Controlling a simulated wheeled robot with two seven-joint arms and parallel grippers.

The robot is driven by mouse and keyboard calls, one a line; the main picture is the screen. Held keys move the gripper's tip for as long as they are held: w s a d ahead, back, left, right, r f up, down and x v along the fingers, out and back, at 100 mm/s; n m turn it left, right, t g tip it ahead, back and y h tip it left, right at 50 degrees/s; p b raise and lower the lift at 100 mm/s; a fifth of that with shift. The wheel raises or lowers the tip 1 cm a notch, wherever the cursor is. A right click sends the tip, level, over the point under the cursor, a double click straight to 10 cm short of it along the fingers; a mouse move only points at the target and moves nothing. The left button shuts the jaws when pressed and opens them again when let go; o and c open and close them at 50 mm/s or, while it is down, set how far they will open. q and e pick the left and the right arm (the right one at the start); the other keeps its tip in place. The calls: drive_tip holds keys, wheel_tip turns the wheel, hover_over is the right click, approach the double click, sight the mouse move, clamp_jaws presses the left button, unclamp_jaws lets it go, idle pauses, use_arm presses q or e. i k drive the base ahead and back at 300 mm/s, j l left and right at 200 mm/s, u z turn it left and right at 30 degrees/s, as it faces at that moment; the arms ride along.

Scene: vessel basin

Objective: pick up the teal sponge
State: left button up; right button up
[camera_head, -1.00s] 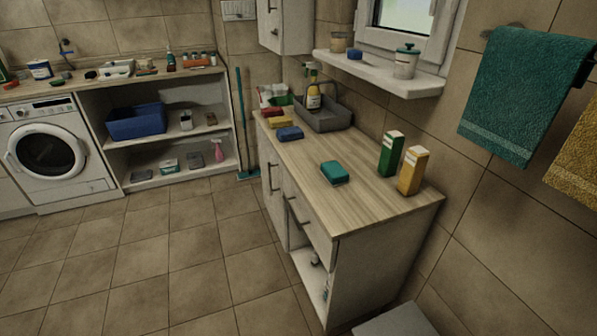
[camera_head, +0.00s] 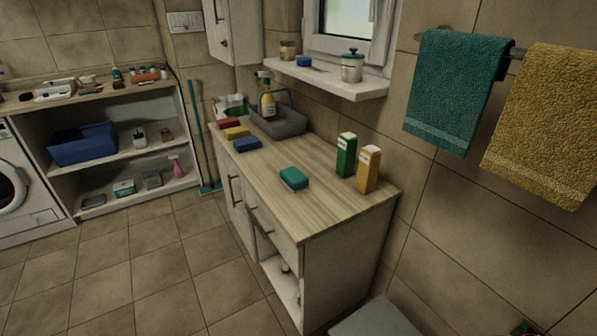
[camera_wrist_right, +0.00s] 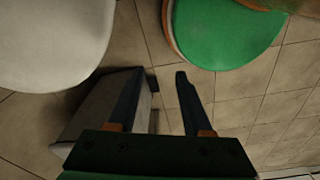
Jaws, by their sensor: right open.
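The teal sponge (camera_head: 294,178) lies flat on the wooden counter (camera_head: 262,195), near its front edge and left of the green and yellow cartons. Nothing covers it in the head view. My right gripper (camera_wrist_right: 158,85) shows in the right wrist view with its two dark fingers apart and nothing between them. Tiled floor shows beyond the fingers, and the sponge is not in that view.
A green carton (camera_head: 346,155) and a yellow carton (camera_head: 368,169) stand right of the sponge. A blue sponge (camera_head: 246,144), a yellow sponge (camera_head: 236,132) and a grey basin (camera_head: 279,124) are farther back. The counter around the teal sponge is clear.

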sight(296, 180)
drive_tip(key=i+j+z, duration=0.45)
drive_tip(key=j, duration=0.2)
drive_tip(key=i+j+z, duration=0.35)
drive_tip(key=j+z, duration=0.15)
drive_tip(key=j, duration=0.25)
